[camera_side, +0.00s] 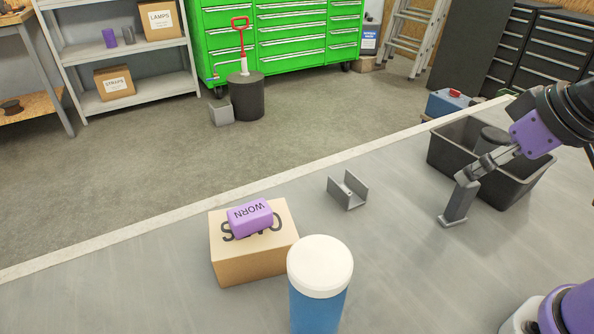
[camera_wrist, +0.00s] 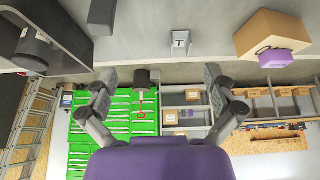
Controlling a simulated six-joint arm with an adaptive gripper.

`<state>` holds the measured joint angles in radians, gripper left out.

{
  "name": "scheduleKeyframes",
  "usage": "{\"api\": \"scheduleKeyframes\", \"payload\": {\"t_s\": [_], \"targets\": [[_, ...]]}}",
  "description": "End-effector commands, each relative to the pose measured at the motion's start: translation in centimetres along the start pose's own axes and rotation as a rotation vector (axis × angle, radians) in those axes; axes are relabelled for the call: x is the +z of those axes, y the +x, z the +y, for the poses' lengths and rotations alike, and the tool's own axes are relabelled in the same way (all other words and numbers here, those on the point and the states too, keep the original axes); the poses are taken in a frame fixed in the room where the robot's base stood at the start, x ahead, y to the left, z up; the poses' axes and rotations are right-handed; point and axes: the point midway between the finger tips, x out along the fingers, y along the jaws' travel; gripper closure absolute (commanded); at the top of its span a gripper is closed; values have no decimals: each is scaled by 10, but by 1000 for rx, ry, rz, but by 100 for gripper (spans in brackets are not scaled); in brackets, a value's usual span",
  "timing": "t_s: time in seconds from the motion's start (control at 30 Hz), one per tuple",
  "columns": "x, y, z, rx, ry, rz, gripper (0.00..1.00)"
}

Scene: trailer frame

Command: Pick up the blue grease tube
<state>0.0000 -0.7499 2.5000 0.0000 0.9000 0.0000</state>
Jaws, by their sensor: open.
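The blue grease tube (camera_side: 317,310) stands upright with a white cap at the bottom middle of the side view, its lower end cut off by the picture edge. I do not see it in the wrist view. My gripper (camera_side: 462,198) is at the right of the side view, well right of the tube and beside a black bin. In the wrist view my gripper (camera_wrist: 159,80) shows its two fingers spread wide, with nothing between them.
A cardboard box (camera_side: 240,268) with a purple block (camera_side: 250,218) marked WORN on top stands left of the tube. A grey U-shaped bracket (camera_side: 347,191) lies mid-table. The black bin (camera_side: 518,188) holds a dark round object.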

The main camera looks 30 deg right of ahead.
Motion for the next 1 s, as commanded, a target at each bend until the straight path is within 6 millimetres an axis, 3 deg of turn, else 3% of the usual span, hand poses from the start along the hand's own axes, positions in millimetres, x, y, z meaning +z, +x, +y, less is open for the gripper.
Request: {"api": "scheduleKeyframes", "payload": {"t_s": [0.2,0.27,0.37,0.47,0.5,0.63,0.8,1.0], "targets": [[-1,0,-1,-4,-6,0,0],[-6,-2,-10,-31,-49,2,0],[-25,-9,-48,-151,-240,3,0],[-41,-24,-108,-338,-548,11,0],[-44,-32,-131,-415,-680,16,0],[-38,-56,-189,-631,-1055,35,0],[-25,-72,-220,-779,-1323,57,0],[-11,-57,-236,-803,-1362,58,0]]}}
